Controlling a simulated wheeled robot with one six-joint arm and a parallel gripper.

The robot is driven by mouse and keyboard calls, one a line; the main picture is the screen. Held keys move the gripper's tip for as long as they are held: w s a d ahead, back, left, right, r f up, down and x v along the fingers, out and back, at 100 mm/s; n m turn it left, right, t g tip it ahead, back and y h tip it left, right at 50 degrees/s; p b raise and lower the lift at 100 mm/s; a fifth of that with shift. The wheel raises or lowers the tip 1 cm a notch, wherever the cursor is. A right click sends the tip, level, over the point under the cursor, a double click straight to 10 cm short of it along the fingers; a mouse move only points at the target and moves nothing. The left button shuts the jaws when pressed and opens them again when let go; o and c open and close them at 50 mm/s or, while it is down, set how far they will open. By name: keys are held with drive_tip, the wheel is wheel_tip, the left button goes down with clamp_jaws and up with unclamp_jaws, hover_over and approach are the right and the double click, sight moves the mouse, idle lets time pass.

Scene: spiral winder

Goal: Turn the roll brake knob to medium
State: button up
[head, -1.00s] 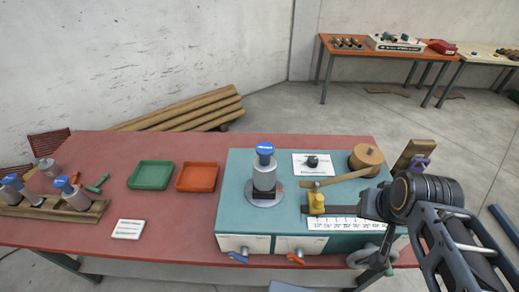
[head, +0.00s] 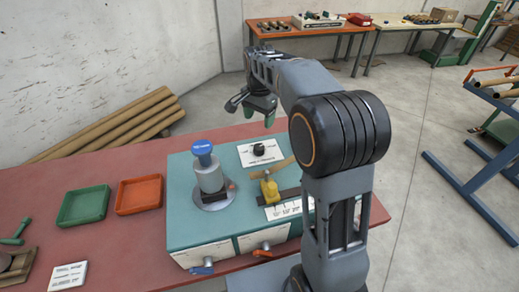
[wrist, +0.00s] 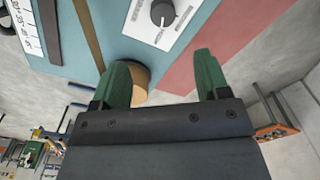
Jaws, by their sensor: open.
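The roll brake knob, a black round knob (head: 260,147), sits on a white label plate (head: 272,158) at the back of the teal machine top (head: 190,225). In the wrist view the knob (wrist: 162,12) is at the top edge, on its white plate (wrist: 148,28). A small light mark shows on it, but I cannot read its setting. My gripper (head: 258,112) is above and behind the plate in the head view. Its green fingers (wrist: 163,70) are apart and empty in the wrist view, and the knob lies beyond the fingertips, not between them.
A blue-topped post (head: 208,172) and a yellow block (head: 270,188) stand on the machine near the plate. A wooden roll (wrist: 141,80) is partly behind one finger in the wrist view. Green (head: 84,206) and orange (head: 139,194) trays lie to the left on the red table.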

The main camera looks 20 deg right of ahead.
sight(259, 147)
drive_tip(key=shift+m, duration=0.3)
drive_tip(key=f, duration=0.4)
drive_tip(key=f+p, duration=0.1)
drive_tip(key=f, duration=0.9)
drive_tip(key=shift+w+f+p, duration=0.25)
drive_tip(key=shift+w+p, duration=0.05)
drive_tip(key=shift+w, duration=0.1)
drive_tip(key=shift+c, duration=0.2)
drive_tip(key=shift+d, duration=0.1)
drive_tip(key=c, duration=0.9)
